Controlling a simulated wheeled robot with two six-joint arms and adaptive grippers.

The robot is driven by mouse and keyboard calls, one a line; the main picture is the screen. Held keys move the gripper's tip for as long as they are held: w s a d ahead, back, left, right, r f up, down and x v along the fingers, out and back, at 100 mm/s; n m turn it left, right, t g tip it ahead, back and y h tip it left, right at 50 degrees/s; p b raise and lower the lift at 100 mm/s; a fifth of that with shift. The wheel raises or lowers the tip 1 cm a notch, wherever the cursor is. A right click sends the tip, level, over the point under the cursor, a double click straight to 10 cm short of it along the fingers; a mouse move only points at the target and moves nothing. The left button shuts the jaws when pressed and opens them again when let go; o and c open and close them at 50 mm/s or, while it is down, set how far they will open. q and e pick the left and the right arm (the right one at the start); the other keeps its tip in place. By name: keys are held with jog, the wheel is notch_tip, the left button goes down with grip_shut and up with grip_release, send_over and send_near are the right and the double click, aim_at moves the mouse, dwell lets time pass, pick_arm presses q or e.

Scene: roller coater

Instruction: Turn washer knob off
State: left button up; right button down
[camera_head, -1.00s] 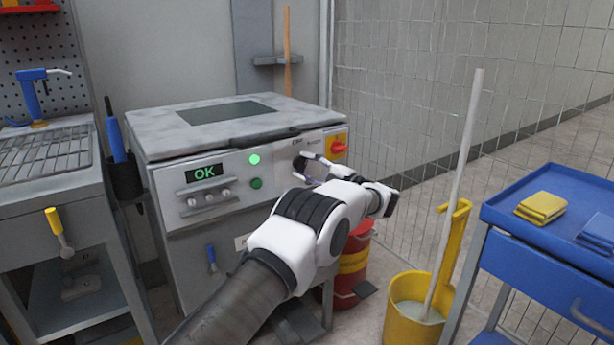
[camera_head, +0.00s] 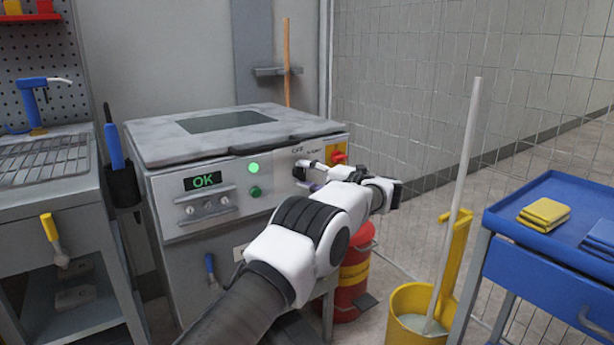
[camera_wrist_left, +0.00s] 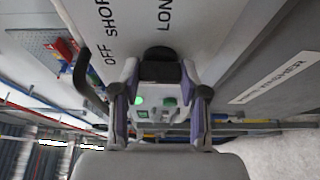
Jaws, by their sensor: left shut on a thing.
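The washer (camera_head: 210,248) is a grey cabinet with a speckled top. Its dark knob (camera_head: 299,173) sits at the right of the front panel, mostly hidden by my left gripper (camera_head: 310,177). In the left wrist view the black knob (camera_wrist_left: 160,58) lies between the fingertips of my left gripper (camera_wrist_left: 160,88), which is shut on it. The panel beside it reads OFF, SHOR and LON, with the last two words partly cut off. I cannot tell which mark the knob points to. My right gripper is not in view.
The panel also has a display (camera_head: 203,181) reading OK, a lit green lamp (camera_head: 253,168), a green button (camera_head: 255,191) and a red switch (camera_head: 338,158). A red bin (camera_head: 358,275), yellow mop bucket (camera_head: 405,318) and blue cart (camera_head: 530,255) stand to the right.

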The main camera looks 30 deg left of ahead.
pick_arm(q)
jog(key=o, duration=1.1)
jog(key=shift+o, duration=0.2)
jog(key=shift+d, duration=0.1)
jog(key=d, duration=1.1)
jog(key=shift+d, duration=0.4)
